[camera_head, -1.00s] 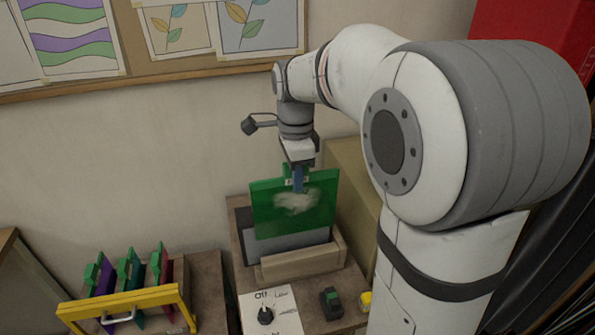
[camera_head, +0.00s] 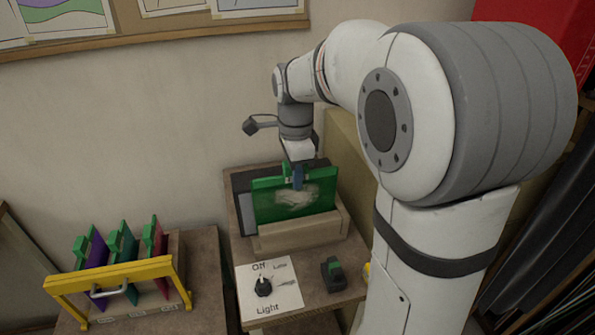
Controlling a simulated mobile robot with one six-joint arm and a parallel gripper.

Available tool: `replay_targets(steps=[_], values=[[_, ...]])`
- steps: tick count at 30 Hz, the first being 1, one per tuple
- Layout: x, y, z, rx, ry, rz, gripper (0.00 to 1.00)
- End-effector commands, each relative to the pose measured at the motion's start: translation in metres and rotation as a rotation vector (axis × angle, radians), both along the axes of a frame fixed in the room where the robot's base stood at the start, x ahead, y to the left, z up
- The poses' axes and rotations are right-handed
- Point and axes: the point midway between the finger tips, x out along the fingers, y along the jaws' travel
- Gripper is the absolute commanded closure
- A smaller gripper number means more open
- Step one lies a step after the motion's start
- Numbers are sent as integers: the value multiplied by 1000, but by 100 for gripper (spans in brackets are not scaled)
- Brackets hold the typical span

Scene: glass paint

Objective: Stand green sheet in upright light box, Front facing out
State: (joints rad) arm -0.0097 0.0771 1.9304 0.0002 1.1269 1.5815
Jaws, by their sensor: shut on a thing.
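The green sheet (camera_head: 268,206) stands nearly upright in the light box (camera_head: 300,236), behind its wooden front ledge. A pale cloudy patch shows on the face turned toward me. The sheet's lower edge is hidden by the ledge. My gripper (camera_head: 298,182) is shut on the sheet's top edge from above. A dark and grey panel of the box (camera_head: 242,184) shows behind and left of the sheet. I cannot tell whether the sheet touches the bottom of the box.
A rack with a yellow front bar (camera_head: 115,274) holds several coloured sheets at the lower left. A wall stands close behind.

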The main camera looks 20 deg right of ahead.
Motion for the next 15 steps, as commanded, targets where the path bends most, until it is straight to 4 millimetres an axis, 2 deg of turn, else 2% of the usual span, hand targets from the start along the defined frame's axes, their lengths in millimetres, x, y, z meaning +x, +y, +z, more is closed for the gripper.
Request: replay_targets(steps=[15], values=[[-2, 0, -8, 0, 17, 0, 100]])
